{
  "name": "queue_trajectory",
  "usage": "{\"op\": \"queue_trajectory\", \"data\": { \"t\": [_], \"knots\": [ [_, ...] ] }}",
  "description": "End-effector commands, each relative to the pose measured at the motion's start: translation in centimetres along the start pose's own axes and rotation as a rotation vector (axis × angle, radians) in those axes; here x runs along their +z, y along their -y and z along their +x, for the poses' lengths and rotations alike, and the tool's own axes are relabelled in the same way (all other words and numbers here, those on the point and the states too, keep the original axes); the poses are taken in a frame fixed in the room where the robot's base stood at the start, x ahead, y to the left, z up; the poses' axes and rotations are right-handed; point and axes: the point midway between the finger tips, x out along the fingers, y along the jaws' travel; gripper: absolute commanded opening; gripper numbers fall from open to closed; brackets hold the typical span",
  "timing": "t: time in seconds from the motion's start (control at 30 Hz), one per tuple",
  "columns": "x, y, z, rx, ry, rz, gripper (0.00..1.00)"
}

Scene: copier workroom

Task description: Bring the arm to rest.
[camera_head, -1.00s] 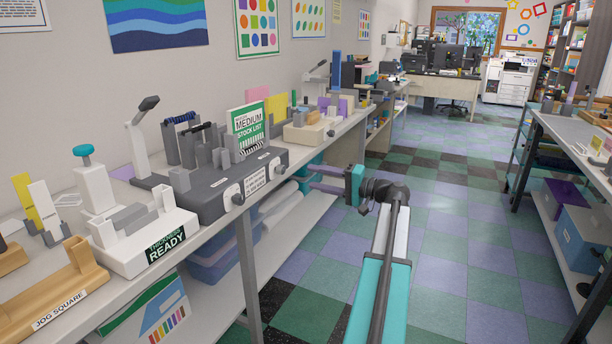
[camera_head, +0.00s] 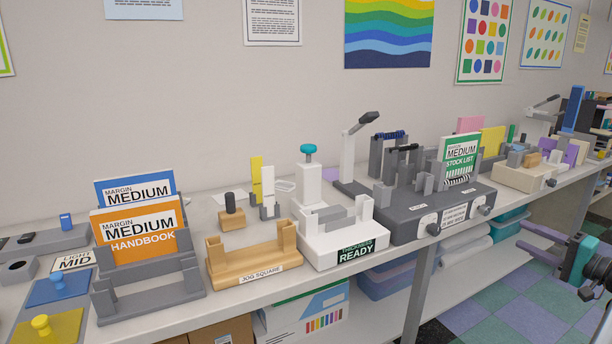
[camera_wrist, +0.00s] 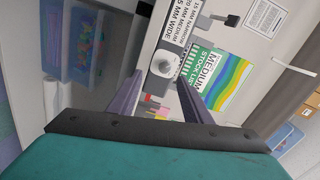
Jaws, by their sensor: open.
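My gripper (camera_head: 535,240) is at the right edge of the head view, in front of the bench, its purple fingers pointing left towards the lower shelf. In the wrist view my gripper (camera_wrist: 160,88) has its two fingers spread apart, with nothing held between them. Beyond the fingers are a grey knob (camera_wrist: 166,64) and the green-and-white stock list booklet (camera_wrist: 205,70), both apart from them. Most of my arm is cut off by the right edge of the head view.
The long grey bench (camera_head: 225,318) carries a dark punch machine (camera_head: 410,222), a white thickness gauge (camera_head: 335,247), a wooden jog block (camera_head: 252,262) and a grey rack (camera_head: 150,295) with booklets. Blue bins (camera_head: 390,275) sit on the lower shelf. Open tiled floor (camera_head: 500,315) lies at the lower right.

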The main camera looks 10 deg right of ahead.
Motion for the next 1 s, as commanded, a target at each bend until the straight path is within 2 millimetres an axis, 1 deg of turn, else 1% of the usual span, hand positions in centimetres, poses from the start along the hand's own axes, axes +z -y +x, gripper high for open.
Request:
{"op": "queue_trajectory", "data": {
  "t": [0.07,0.17,0.27,0.3,0.37,0.4,0.47,0.5,0.67,0.7,0.77,0.8,0.83,0.87,0.9,0.97,1.0],
  "knots": [
    [1.1,-1.0,1.4,0.021,0.021,0.015,0.45],
    [3.0,-3.1,3.8,0.063,0.057,0.037,0.45],
    [5.7,-5.8,6.7,0.117,0.106,0.062,0.45],
    [6.9,-6.9,7.8,0.141,0.127,0.073,0.45],
    [8.8,-8.6,9.4,0.179,0.159,0.085,0.45],
    [10.1,-9.7,10.4,0.204,0.181,0.094,0.45],
    [12.2,-11.4,11.9,0.243,0.215,0.104,0.45],
    [13.7,-12.4,12.8,0.268,0.238,0.110,0.45],
    [19.8,-16.5,15.8,0.375,0.334,0.126,0.45],
    [21.4,-17.5,16.4,0.401,0.359,0.128,0.45],
    [23.8,-18.9,17.2,0.442,0.395,0.130,0.45],
    [25.4,-19.9,17.6,0.469,0.420,0.130,0.45],
    [26.6,-20.5,17.9,0.488,0.439,0.130,0.45],
    [27.8,-21.1,18.1,0.509,0.458,0.129,0.45],
    [29.5,-22.0,18.4,0.536,0.483,0.127,0.45],
    [31.9,-23.2,18.7,0.577,0.522,0.123,0.45],
    [33.6,-24.0,18.9,0.604,0.548,0.118,0.45]
  ]
}}
